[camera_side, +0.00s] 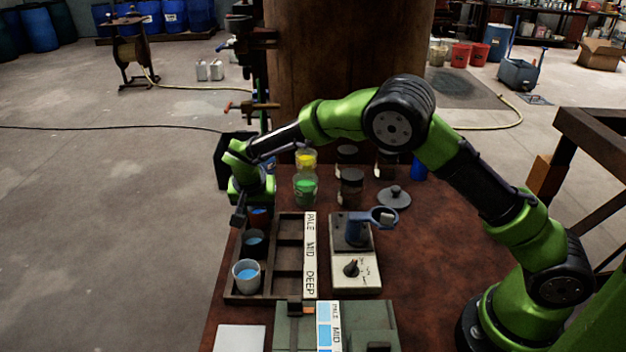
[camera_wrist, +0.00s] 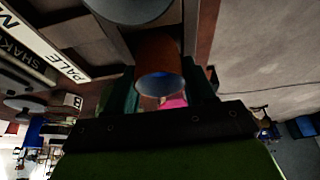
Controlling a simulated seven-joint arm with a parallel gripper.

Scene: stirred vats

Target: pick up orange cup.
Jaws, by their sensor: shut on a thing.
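The orange cup (camera_wrist: 158,52) sits between my gripper's two fingers in the wrist view, its open mouth towards the camera, with a bluish inside. In the side view the orange cup (camera_side: 259,214) shows small and partly hidden at the far left end of the wooden rack. My gripper (camera_side: 240,214) reaches down there at the rack's far left corner. In the wrist view my gripper (camera_wrist: 160,88) is shut on the cup. The side view is too small to tell whether the cup is clear of the rack.
The wooden rack (camera_side: 279,290) also holds a dark cup (camera_side: 254,243) and a pale cup (camera_side: 246,275), both with blue liquid. A label strip (camera_side: 310,255) runs along its right. Jars of green (camera_side: 306,190) and yellow (camera_side: 306,159) stand behind. A stirrer device (camera_side: 353,262) stands right.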

